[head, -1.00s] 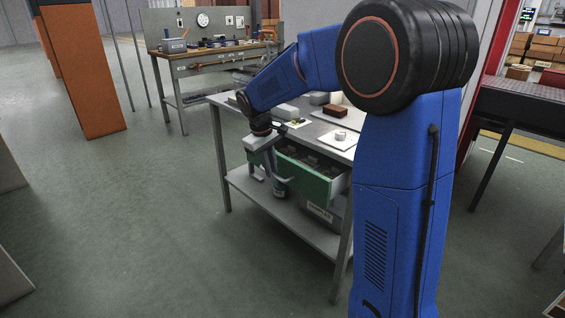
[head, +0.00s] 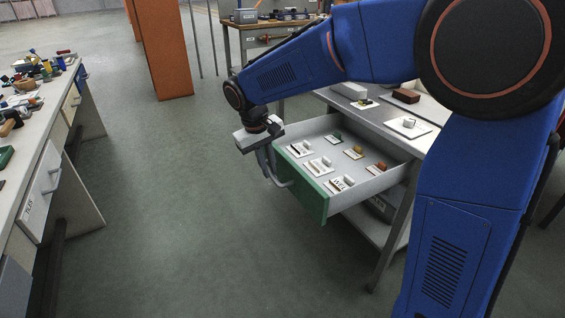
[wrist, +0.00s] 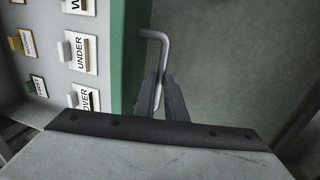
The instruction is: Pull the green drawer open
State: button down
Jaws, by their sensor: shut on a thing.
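The green drawer (head: 302,186) stands pulled well out from under the grey workbench (head: 388,125). Its light inside shows, with several small blocks on labelled white cards. My gripper (head: 270,168) is at the outer side of the green front, shut on the grey bar handle (head: 287,183). In the wrist view the two dark fingers (wrist: 162,95) close around the handle (wrist: 165,50), beside the green front (wrist: 127,60). The labelled cards (wrist: 80,53) show inside the drawer at the left.
A white box, a brown box (head: 406,96) and a small white piece on a card (head: 408,124) lie on the bench top. A cluttered bench (head: 40,150) stands at the left. The floor (head: 170,200) between is clear. An orange column (head: 163,50) stands behind.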

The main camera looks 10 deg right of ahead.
jog(key=shift+s+a, duration=0.25)
jog(key=shift+a, duration=0.4)
jog(key=c, duration=1.8)
grip_release()
jog(key=a+r, duration=0.1)
jog(key=r, duration=0.4)
jog(key=a+r, duration=0.1)
jog(key=r, duration=0.5)
jog(key=s+a+r, duration=0.1)
jog(key=r, duration=0.5)
jog(key=shift+s, duration=0.1)
